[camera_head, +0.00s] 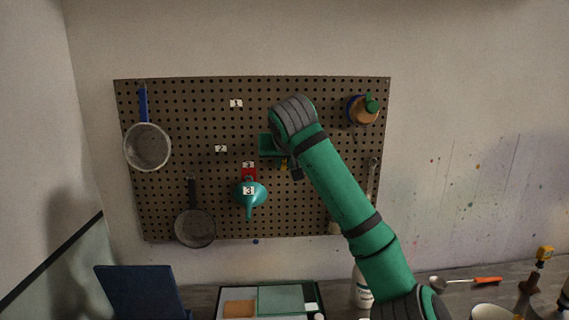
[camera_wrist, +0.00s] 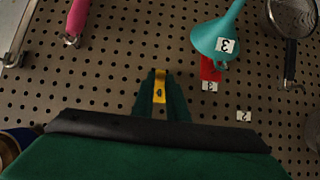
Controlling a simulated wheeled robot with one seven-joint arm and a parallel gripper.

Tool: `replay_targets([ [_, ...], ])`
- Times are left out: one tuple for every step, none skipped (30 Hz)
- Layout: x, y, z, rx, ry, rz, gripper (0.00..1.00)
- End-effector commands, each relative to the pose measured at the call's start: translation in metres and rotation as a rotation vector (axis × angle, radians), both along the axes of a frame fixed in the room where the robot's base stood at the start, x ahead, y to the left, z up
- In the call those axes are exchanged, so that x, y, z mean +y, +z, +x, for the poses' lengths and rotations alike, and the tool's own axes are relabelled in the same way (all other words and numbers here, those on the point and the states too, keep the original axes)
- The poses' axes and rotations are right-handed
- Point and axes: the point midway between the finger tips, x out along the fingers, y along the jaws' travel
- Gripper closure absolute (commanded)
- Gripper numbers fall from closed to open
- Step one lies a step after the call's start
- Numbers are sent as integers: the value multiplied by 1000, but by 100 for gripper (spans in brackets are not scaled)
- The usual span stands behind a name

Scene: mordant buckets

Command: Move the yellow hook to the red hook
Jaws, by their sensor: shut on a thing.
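The yellow hook (camera_wrist: 159,85) sits between the fingertips of my gripper (camera_wrist: 160,95), which is shut on it in front of the pegboard. A bit of the yellow hook (camera_head: 283,165) shows below my gripper (camera_head: 284,158) in the head view. I cannot tell whether the hook touches the board. The red hook (camera_head: 249,172) is on the pegboard a little to the left in the head view; it also shows in the wrist view (camera_wrist: 210,70). A teal funnel (camera_head: 250,193) with a "3" label hangs at the red hook and covers part of it.
The pegboard (camera_head: 220,125) also holds a blue-handled strainer (camera_head: 147,147), a dark strainer (camera_head: 195,228) and a round brown-and-green item (camera_head: 363,109). Number tags 1 (camera_head: 236,103) and 2 (camera_head: 221,149) are on the board. A pink-handled tool (camera_wrist: 76,20) shows in the wrist view.

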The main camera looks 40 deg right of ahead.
Motion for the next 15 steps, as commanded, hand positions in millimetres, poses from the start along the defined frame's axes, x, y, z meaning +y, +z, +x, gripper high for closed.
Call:
replay_targets([
  [0,0,1,0,0,0,100],
  [-1,0,1,0,0,0,100],
  [-1,0,2,0,0,0,100],
  [-2,0,3,0,0,0,100],
  [-2,0,3,0,-1,-1,100],
  [-3,0,4,0,-1,-1,100],
  [-3,0,4,0,-1,-1,100],
  [-4,0,5,0,-1,-1,100],
  [-4,0,6,0,-1,-1,100],
  [-4,0,6,0,-1,-1,100],
  [-5,0,7,0,-1,-1,100],
  [-5,0,7,0,-1,-1,100],
  [-5,0,8,0,1,-1,100],
  [-5,0,8,0,1,-1,80],
  [-5,0,8,0,0,-2,70],
])
